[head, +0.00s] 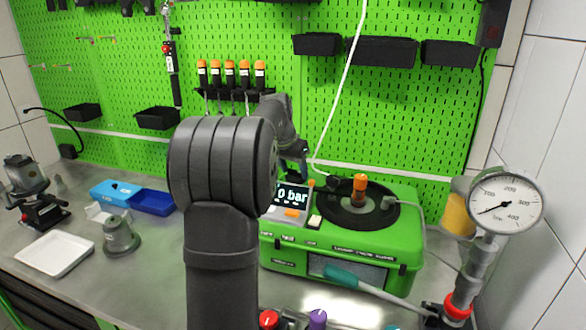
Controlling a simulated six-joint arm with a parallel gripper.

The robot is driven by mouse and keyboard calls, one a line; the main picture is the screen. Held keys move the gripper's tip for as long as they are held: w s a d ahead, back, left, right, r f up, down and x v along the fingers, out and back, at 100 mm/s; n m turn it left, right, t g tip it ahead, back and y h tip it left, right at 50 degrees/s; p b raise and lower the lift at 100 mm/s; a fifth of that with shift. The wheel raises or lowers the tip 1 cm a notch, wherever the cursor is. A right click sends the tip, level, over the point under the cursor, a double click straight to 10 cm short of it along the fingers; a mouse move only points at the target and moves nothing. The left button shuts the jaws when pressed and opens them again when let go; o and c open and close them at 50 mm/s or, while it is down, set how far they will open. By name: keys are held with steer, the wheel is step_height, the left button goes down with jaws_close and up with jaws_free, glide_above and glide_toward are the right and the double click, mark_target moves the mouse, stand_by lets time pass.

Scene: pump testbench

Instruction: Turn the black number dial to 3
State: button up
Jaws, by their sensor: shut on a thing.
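My gripper (304,170) is small and partly hidden behind my own arm. It points down at the back of the green pump testbench (398,255), just behind the display. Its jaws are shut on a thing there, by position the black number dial. The dial's face and numbers cannot be made out, so its setting is not readable. A small black round part (333,184) shows just right of the fingertips. The display (291,194) reads "0 bar", with its left edge covered by my arm.
A black disc (357,212) with an orange-topped part (360,185) sits on the testbench. A pressure gauge (505,202) stands at right. Blue trays (152,202) and a white tray (55,254) lie left. A white hose (345,75) hangs behind.

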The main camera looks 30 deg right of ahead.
steer(key=o, duration=1)
steer(key=shift+r, duration=0.1)
steer(key=v, duration=1.7)
steer(key=shift+s+a+r, duration=0.1)
steer(key=shift+s+a, duration=0.05)
steer(key=x, duration=1.7)
steer(key=shift+f, duration=0.2)
